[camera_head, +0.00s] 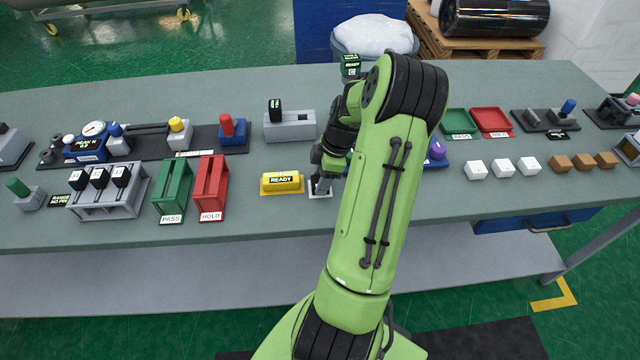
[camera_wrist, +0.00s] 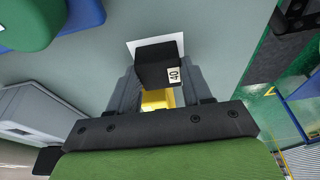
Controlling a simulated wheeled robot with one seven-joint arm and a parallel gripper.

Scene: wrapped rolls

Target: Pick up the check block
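A black block with a white label marked with a number (camera_wrist: 158,64) shows in the wrist view, over a white square (camera_wrist: 134,45) on the grey-green table. I take it for the check block. My gripper (camera_wrist: 158,88) has one grey finger on each side of this block. The fingers lie close to its sides, but whether they press on it is hidden. In the head view my gripper (camera_head: 320,184) is low over the white square (camera_head: 320,193), right of the yellow READY sign (camera_head: 282,182). The block cannot be made out there.
A grey fixture with a black block (camera_head: 290,126) stands behind and left of my gripper. Red (camera_head: 211,187) and green (camera_head: 172,190) racks stand further left. White cubes (camera_head: 502,167) and brown cubes (camera_head: 582,162) lie to the right. The front table strip is clear.

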